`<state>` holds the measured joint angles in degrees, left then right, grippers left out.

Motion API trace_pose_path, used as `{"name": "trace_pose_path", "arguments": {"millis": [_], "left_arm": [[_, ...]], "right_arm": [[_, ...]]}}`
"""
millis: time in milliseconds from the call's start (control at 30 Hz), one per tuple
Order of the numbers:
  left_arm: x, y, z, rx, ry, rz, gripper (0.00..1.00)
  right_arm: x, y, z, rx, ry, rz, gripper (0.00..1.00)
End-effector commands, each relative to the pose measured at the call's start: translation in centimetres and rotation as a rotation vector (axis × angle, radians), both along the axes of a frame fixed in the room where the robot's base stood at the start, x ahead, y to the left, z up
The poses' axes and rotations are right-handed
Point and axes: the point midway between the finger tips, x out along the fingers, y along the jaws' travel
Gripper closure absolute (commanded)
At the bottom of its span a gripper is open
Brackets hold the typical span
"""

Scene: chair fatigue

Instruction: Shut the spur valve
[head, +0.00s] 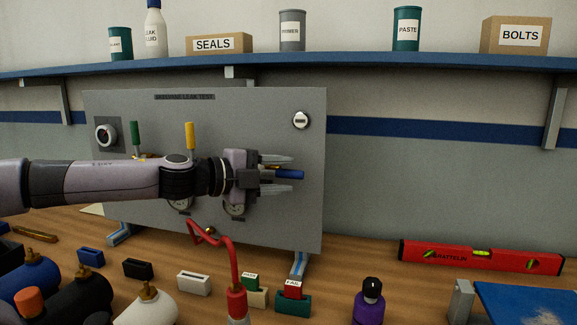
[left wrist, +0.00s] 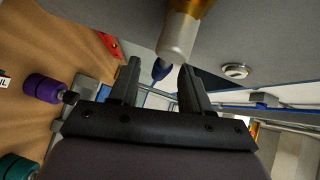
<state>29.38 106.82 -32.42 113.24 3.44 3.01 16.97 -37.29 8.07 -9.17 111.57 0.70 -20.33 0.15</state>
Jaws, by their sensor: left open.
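A grey test panel (head: 270,125) stands upright on the bench. On it, a green lever (head: 134,133) and a yellow lever (head: 190,135) point up. I cannot read which lever is the spur valve. The lever's pivot is hidden. My right gripper is not in view.
My left arm hides part of the panel and its gauges (head: 234,208). A red bent tube (head: 234,262) rises in front. Bottles, small blocks and a purple bottle (head: 369,302) stand on the bench. A red level (head: 480,256) lies right. A blue shelf (head: 350,62) runs above.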

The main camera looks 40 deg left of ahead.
Motion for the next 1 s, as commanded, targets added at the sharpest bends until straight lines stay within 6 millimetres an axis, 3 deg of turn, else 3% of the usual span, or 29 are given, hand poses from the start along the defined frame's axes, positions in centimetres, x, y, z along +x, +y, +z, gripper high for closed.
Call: {"name": "trace_pose_path", "arguments": {"millis": [300,800,833,967,1000], "left_arm": [[1.6,-0.6,-0.1,0.002,0.002,-0.003,0.52],[2.1,-0.6,-0.3,0.002,-0.001,0.0,0.52],[2.1,-0.6,-0.3,0.002,-0.001,0.0,0.59],[2.1,-0.6,-0.3,0.002,-0.001,0.0,1.0],[2.1,-0.6,-0.3,0.002,-0.001,0.0,1.0]], "right_arm": [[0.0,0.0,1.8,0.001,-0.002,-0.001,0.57],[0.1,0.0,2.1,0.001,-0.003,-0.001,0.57],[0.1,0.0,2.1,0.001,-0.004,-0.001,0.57],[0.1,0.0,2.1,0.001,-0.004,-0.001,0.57],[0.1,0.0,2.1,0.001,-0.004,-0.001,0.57]]}}
